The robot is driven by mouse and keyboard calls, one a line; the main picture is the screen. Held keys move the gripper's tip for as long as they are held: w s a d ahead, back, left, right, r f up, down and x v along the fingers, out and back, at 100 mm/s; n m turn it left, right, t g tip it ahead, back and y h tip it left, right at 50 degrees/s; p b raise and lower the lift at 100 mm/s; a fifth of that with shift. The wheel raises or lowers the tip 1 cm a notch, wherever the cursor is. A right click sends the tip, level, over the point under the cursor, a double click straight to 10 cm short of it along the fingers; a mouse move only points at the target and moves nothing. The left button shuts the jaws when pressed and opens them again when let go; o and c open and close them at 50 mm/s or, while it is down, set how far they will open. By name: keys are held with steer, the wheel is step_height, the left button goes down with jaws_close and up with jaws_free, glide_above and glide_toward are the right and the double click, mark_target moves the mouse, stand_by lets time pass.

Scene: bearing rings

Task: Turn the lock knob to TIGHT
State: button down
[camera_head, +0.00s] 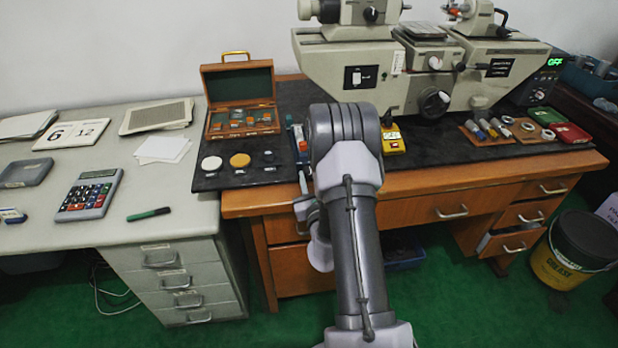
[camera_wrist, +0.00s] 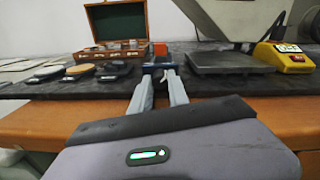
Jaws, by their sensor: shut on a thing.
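My gripper (camera_wrist: 159,72) reaches forward over the front edge of the dark mat in the wrist view. Its two grey fingers are shut on a small dark part, which I take for the lock knob (camera_wrist: 158,67). An orange-red block (camera_wrist: 160,49) stands just behind the fingertips. In the head view, small blue and red parts (camera_head: 300,145) show left of my arm, which hides most of this spot. No TIGHT marking is legible, so I cannot tell the knob's turn.
An open wooden case (camera_head: 240,122) stands left of my arm, with several round discs (camera_head: 240,160) before it. The big measuring machine (camera_head: 345,62) stands behind. Rings and pin gauges (camera_head: 505,128) lie farther right.

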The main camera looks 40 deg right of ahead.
steer(key=shift+r+m+p, duration=0.15)
steer(key=shift+m+p, duration=0.45)
steer(key=shift+p, duration=0.05)
steer(key=shift+m+p, duration=0.35)
steer(key=shift+m, duration=0.55)
steer(key=c, duration=1.5)
jaws_free()
steer(key=shift+f, duration=0.2)
steer(key=shift+c, duration=0.2)
